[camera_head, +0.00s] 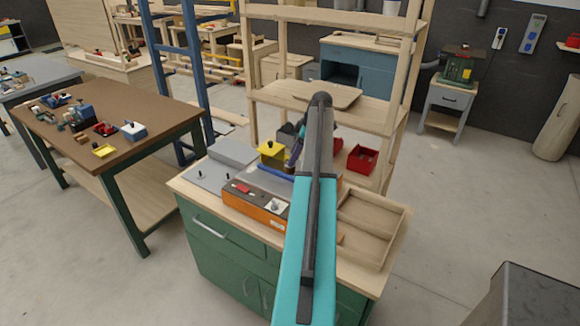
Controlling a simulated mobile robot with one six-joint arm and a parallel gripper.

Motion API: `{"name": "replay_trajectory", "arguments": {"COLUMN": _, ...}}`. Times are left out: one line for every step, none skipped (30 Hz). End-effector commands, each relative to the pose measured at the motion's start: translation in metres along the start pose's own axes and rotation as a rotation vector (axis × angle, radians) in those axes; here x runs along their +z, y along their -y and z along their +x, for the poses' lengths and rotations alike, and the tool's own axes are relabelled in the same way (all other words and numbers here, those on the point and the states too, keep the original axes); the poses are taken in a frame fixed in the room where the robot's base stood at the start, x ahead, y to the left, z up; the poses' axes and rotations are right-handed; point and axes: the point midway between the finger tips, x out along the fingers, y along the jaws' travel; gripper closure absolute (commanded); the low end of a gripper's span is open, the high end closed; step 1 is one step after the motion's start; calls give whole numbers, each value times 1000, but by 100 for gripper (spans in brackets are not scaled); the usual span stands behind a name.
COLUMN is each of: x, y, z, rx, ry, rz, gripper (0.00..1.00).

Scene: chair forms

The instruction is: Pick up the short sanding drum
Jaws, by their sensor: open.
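My arm rises from the bottom centre over the workbench, and its dark far end hides part of the benchtop. I cannot make out my gripper's fingers; they seem hidden behind the arm. I cannot pick out the short sanding drum with certainty. A small dark purplish upright shape (295,152) shows just left of the arm, too small to identify. An orange and grey machine (258,204) with a red switch and a white knob lies on the benchtop, partly behind the arm.
The green workbench (219,258) has a wooden tray (372,212) at right. A yellow block (271,150), a red bin (361,159) and a grey plate (208,176) are nearby. A wooden shelf frame (250,64) stands behind. A brown table (145,115) is at left.

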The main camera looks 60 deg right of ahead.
Motion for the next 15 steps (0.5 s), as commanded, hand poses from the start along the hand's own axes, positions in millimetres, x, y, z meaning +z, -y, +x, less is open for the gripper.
{"name": "replay_trajectory", "arguments": {"x": -1, "y": 0, "z": 2, "rx": -1, "ry": 0, "rz": 0, "gripper": 44}}
{"name": "replay_trajectory", "arguments": {"x": -2, "y": 0, "z": 4, "rx": -1, "ry": 0, "rz": 0, "gripper": 44}}
{"name": "replay_trajectory", "arguments": {"x": -2, "y": 0, "z": 8, "rx": -1, "ry": 0, "rz": 0, "gripper": 44}}
{"name": "replay_trajectory", "arguments": {"x": -2, "y": 0, "z": 11, "rx": -2, "ry": 0, "rz": 0, "gripper": 44}}
{"name": "replay_trajectory", "arguments": {"x": -2, "y": 0, "z": 14, "rx": -2, "ry": 0, "rz": 0, "gripper": 44}}
{"name": "replay_trajectory", "arguments": {"x": -2, "y": -1, "z": 17, "rx": -1, "ry": 0, "rz": -1, "gripper": 44}}
{"name": "replay_trajectory", "arguments": {"x": -2, "y": -1, "z": 20, "rx": -1, "ry": 0, "rz": -1, "gripper": 44}}
{"name": "replay_trajectory", "arguments": {"x": -2, "y": -1, "z": 24, "rx": -2, "ry": 0, "rz": -1, "gripper": 44}}
{"name": "replay_trajectory", "arguments": {"x": -2, "y": -1, "z": 28, "rx": -2, "ry": 0, "rz": -1, "gripper": 44}}
{"name": "replay_trajectory", "arguments": {"x": -2, "y": -1, "z": 31, "rx": -2, "ry": 0, "rz": -1, "gripper": 44}}
{"name": "replay_trajectory", "arguments": {"x": -2, "y": -1, "z": 33, "rx": -2, "ry": 0, "rz": -1, "gripper": 44}}
{"name": "replay_trajectory", "arguments": {"x": -2, "y": -1, "z": 36, "rx": -1, "ry": 0, "rz": -1, "gripper": 44}}
{"name": "replay_trajectory", "arguments": {"x": -2, "y": -1, "z": 38, "rx": 0, "ry": 0, "rz": -1, "gripper": 44}}
{"name": "replay_trajectory", "arguments": {"x": -2, "y": -1, "z": 39, "rx": 0, "ry": 0, "rz": -2, "gripper": 44}}
{"name": "replay_trajectory", "arguments": {"x": -2, "y": -1, "z": 41, "rx": 0, "ry": 0, "rz": -2, "gripper": 44}}
